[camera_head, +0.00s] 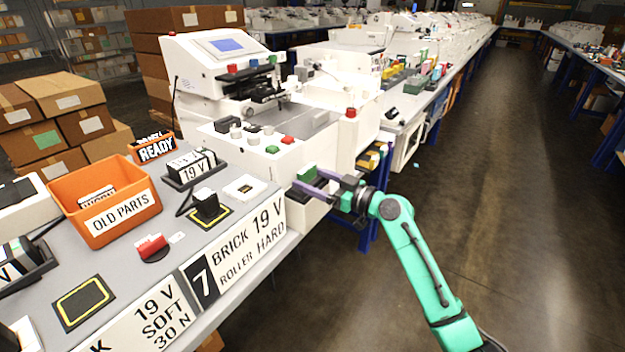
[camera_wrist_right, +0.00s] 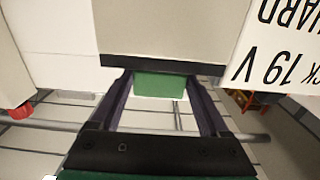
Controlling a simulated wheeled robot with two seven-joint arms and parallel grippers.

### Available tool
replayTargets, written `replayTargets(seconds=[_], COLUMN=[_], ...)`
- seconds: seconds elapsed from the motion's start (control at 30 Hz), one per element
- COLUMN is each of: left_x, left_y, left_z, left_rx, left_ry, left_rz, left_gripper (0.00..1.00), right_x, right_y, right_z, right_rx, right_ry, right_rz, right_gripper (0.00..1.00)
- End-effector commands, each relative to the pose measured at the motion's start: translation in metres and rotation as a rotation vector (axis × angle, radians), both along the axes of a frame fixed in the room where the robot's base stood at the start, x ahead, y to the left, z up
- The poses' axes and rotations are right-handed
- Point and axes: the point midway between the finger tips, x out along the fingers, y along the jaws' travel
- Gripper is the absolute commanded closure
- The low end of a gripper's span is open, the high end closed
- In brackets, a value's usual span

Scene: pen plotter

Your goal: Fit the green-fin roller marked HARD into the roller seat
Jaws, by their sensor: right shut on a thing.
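My right gripper (camera_head: 307,179) reaches in from the right to the front of the white plotter (camera_head: 338,125). Its two purple fingers are shut on the green fin of a roller (camera_head: 306,173). In the right wrist view the green fin (camera_wrist_right: 160,86) sits between the fingertips, against a dark strip below a pale surface. The roller's body and any HARD mark on it are hidden. I cannot make out the roller seat clearly, nor whether the roller is in it. The left gripper is not in view.
A sign (camera_head: 240,245) reading BRICK 19 V, ROLLER HARD hangs on the bench front. On the grey bench are an orange OLD PARTS bin (camera_head: 103,200), an orange READY bin (camera_head: 154,147), a red-topped part (camera_head: 151,246) and black bricks. The floor at right is clear.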

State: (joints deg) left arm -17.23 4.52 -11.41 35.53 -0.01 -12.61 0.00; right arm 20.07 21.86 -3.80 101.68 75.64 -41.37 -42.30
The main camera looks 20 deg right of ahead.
Motion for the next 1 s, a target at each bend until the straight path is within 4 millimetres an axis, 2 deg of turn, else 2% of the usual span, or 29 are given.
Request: replayTargets(seconds=[0.17,0.2,0.23,0.57,0.63,0.77,1.0], left_x=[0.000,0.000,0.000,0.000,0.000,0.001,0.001], left_y=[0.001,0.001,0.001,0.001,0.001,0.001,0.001], left_z=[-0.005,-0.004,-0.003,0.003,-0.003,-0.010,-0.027], left_rx=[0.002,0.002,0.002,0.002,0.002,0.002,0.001], left_ry=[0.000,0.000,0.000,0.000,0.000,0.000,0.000], left_rz=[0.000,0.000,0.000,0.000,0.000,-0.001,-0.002], left_gripper=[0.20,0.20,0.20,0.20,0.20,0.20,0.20], right_x=[0.000,0.000,0.000,0.000,-0.006,-0.024,-0.071], right_y=[0.000,0.000,0.000,0.000,-0.005,-0.020,-0.058], right_z=[-0.003,-0.003,-0.002,0.003,-0.002,-0.004,-0.005], right_rx=[-0.001,0.000,0.000,0.000,-0.001,-0.003,-0.005], right_ry=[-0.001,0.000,0.000,0.001,0.003,0.002,0.003], right_rz=[0.000,0.001,0.001,0.001,0.000,-0.001,0.000], right_gripper=[0.90,0.13,0.02,0.00,0.00,0.00,0.00])
